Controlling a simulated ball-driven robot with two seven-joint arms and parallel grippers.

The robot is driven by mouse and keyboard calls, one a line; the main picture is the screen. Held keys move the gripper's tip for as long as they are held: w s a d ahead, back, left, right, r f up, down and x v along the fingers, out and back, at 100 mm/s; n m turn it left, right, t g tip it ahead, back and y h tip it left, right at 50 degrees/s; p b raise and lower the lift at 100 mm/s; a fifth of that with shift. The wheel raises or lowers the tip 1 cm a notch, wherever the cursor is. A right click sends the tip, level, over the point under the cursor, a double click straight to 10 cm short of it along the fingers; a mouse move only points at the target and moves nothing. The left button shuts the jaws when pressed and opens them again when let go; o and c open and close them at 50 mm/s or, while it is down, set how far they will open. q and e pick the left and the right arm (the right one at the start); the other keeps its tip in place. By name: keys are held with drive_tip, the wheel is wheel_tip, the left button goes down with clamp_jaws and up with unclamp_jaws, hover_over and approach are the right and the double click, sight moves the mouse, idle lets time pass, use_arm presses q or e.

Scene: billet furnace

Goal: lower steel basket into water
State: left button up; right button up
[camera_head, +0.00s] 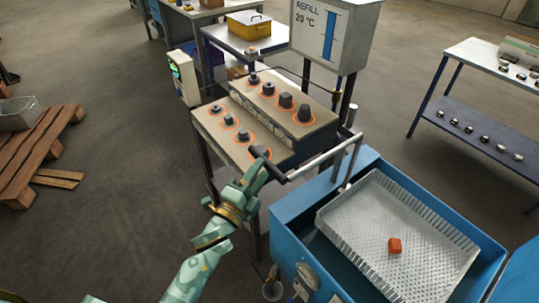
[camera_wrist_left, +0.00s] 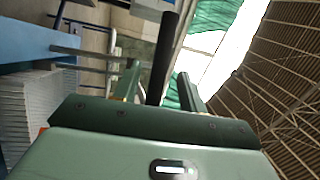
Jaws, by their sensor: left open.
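The perforated steel basket (camera_head: 345,228) sits high in the blue tank (camera_head: 292,222), near the rim. One orange-red block (camera_head: 394,245) lies in it. A dark strip inside the tank shows beside the basket; I cannot make out the water surface. A grey metal lever (camera_head: 320,161) runs from the tank's side to a black grip (camera_head: 268,164). My left gripper (camera_head: 259,171) is at this grip, open. In the left wrist view the black grip (camera_wrist_left: 166,55) stands between the two open fingers (camera_wrist_left: 157,78), not clamped. My right gripper is out of view.
A stepped bench (camera_head: 235,145) with several dark pieces in orange rings stands just behind the lever. A "REFILL 20 °C" box (camera_head: 330,50) rises behind it. A pallet (camera_head: 35,150) lies at left, a shelf table (camera_head: 470,110) stands at right.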

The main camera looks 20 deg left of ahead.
sight(268, 160)
use_arm(q)
drive_tip(key=x, duration=0.4)
drive_tip(key=shift+w+d, duration=0.1)
drive_tip(key=shift+w, duration=0.3)
drive_tip(key=shift+w+d+r, duration=0.15)
drive_tip(key=shift+w, duration=0.3)
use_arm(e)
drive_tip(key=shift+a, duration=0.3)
